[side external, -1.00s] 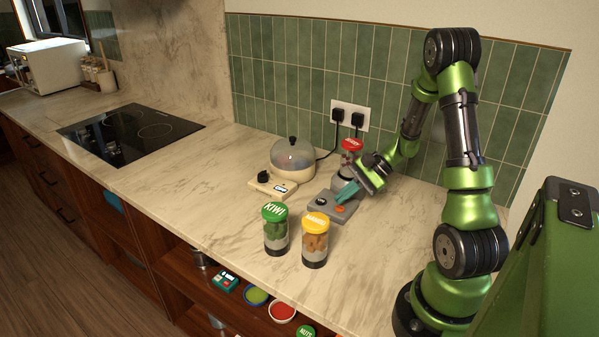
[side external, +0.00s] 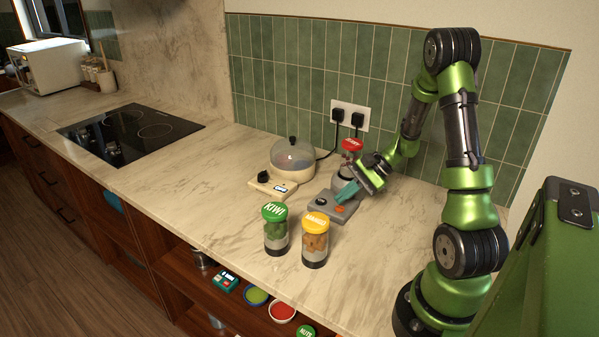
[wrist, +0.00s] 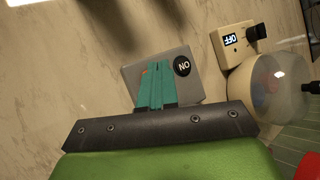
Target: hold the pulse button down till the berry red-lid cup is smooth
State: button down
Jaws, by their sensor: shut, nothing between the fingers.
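The berry cup stands on the grey blender base (side external: 345,213) near the wall; its red lid (side external: 352,145) shows, but my gripper partly hides its body, and I cannot tell how smooth the contents are. An orange-red button (side external: 340,209) is on the base's front, beside a round black dial (side external: 321,201) that reads ON in the wrist view (wrist: 182,66). My gripper (side external: 343,197) is shut and empty, its teal fingers (wrist: 153,80) pointing down over the base. The tips are just behind and above the button, seemingly apart from it.
A kiwi cup (side external: 275,230) and a yellow-lid cup (side external: 315,240) stand in front. The left counter is clear up to the hob (side external: 130,133).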

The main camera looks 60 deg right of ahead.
aim_at(344, 208)
jog(key=shift+f, duration=0.2)
jog(key=shift+f, duration=0.25)
jog(key=shift+f, duration=0.35)
dwell(1.9)
dwell(0.7)
jog(key=shift+r, duration=0.8)
jog(key=shift+r, duration=2.5)
